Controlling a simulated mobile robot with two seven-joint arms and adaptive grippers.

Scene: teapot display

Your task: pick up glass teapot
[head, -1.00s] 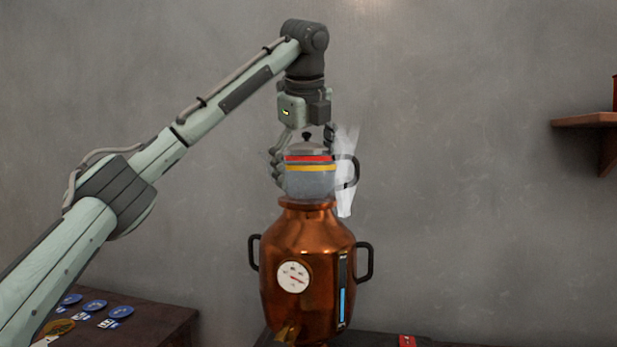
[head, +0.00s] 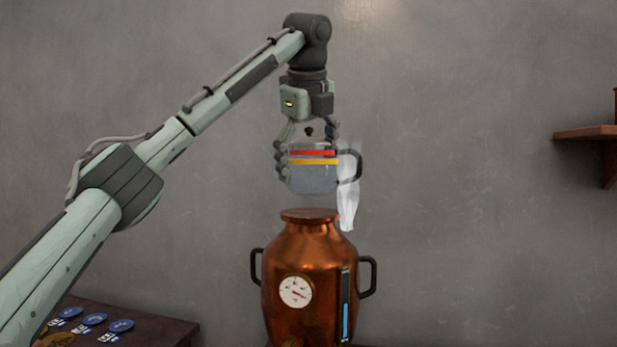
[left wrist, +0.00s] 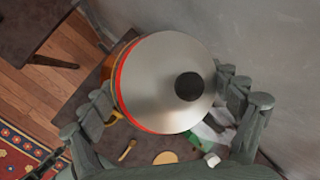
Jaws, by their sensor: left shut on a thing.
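The glass teapot (head: 313,178) has a red and a yellow band, a dark handle on its right and a lid with a black knob. It hangs upright in the air above the copper urn (head: 308,250), with a clear gap between them. My left gripper (head: 307,155) comes down from above and is shut around the teapot's sides. In the left wrist view the teapot's silver lid (left wrist: 165,85) fills the middle, between the fingers of my gripper. My right gripper is not in view.
A dark table (head: 150,331) with several blue round badges (head: 95,319) is at the lower left. A wooden shelf (head: 585,132) is on the wall at the right. A pale, translucent wisp (head: 347,190) hangs beside the teapot. The space around the teapot is otherwise clear.

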